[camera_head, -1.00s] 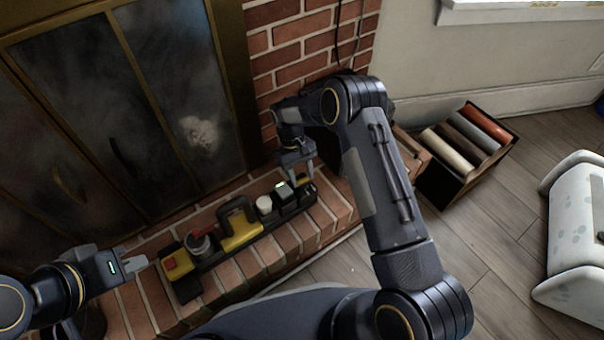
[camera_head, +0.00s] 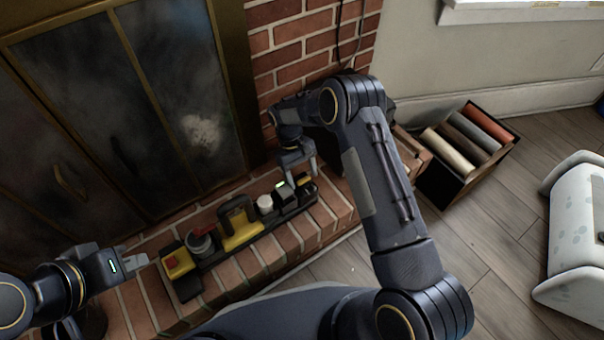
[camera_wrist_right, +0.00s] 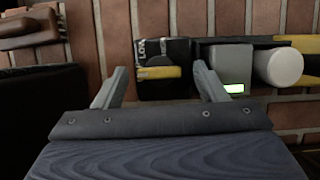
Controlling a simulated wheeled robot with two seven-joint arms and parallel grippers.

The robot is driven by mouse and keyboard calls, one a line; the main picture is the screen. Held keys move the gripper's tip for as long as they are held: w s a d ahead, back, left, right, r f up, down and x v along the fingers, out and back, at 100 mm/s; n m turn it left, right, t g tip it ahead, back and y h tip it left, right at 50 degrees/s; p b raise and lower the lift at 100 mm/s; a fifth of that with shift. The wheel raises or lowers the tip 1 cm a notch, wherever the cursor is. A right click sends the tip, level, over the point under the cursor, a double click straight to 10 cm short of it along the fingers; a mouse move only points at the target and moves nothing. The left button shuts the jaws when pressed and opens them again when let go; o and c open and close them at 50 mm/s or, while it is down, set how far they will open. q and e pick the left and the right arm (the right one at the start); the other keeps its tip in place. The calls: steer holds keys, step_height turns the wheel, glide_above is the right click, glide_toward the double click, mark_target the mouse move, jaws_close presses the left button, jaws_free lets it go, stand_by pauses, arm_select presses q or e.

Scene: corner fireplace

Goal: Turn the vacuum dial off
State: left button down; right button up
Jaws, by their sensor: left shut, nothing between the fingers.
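The vacuum dial, a black block with a yellow bar handle (camera_wrist_right: 158,72), lies just ahead of my right gripper (camera_wrist_right: 160,84) in the right wrist view. The right fingers are spread apart, one to each side of the dial in that view. I cannot tell whether they touch it. In the head view the dial (camera_head: 306,184) sits at the right end of a black strip, and my right gripper (camera_head: 300,162) is just behind it. My left gripper (camera_head: 140,263) is shut and empty, left of the strip.
Glass fireplace doors (camera_head: 140,110) stand behind. A crate of rolls (camera_head: 440,193) sits at the right on the floor.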

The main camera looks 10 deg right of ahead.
steer(key=p+v, duration=0.2)
steer(key=v, duration=0.5)
steer(key=shift+w+r, duration=0.2)
steer(key=shift+r, duration=0.15)
